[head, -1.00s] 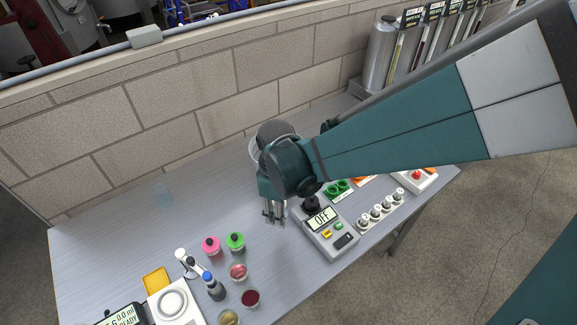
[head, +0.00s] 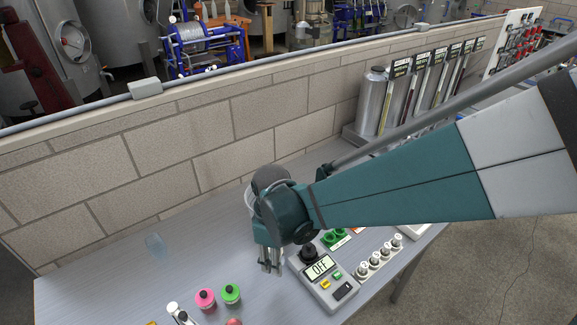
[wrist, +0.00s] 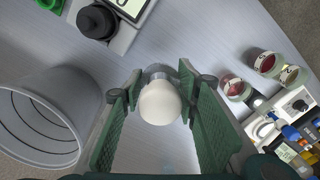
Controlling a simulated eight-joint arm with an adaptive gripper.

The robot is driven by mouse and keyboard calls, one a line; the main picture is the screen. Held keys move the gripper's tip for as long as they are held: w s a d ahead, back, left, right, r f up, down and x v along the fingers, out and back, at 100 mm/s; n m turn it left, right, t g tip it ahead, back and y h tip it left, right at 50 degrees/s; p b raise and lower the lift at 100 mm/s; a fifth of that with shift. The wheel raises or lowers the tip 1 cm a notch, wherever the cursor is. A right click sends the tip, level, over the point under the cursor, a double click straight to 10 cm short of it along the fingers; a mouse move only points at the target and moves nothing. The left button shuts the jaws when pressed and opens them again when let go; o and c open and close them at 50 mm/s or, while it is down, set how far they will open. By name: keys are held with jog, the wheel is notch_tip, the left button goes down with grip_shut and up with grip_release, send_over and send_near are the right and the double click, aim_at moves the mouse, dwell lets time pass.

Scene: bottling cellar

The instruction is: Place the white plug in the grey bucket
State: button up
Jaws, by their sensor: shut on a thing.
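My gripper (head: 271,267) is over the table, left of the device with the OFF display. In the wrist view my gripper (wrist: 160,88) has its green fingers on either side of the rounded white plug (wrist: 160,104) and is shut on it. In the head view I cannot make out the plug between the fingers. The grey bucket (wrist: 42,118) is at the left in the wrist view, apart from the fingers, with its open mouth showing. In the head view only a strip of the bucket (head: 249,197) shows behind my wrist.
The grey device (head: 325,285) with a black knob stands just right of my gripper. Pink (head: 205,300) and green (head: 231,294) capped bottles stand to the left. A clear bluish item (head: 156,246) is at the far left. The block wall (head: 160,160) borders the table's back.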

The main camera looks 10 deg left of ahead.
notch_tip(320, 180, up, 10)
jog(key=shift+r, duration=0.4)
jog(key=w+a+n+p, duration=0.1)
jog(key=w+a+p, duration=0.15)
jog(key=w, duration=1.05)
jog(key=w+a+n+p, duration=0.1)
jog(key=w+a, duration=0.2)
jog(key=w, duration=1)
notch_tip(320, 180, down, 11)
jog(key=shift+s, duration=0.25)
jog(key=shift+f, duration=0.2)
jog(key=shift+f, duration=3.05)
jog(key=shift+f, duration=0.1)
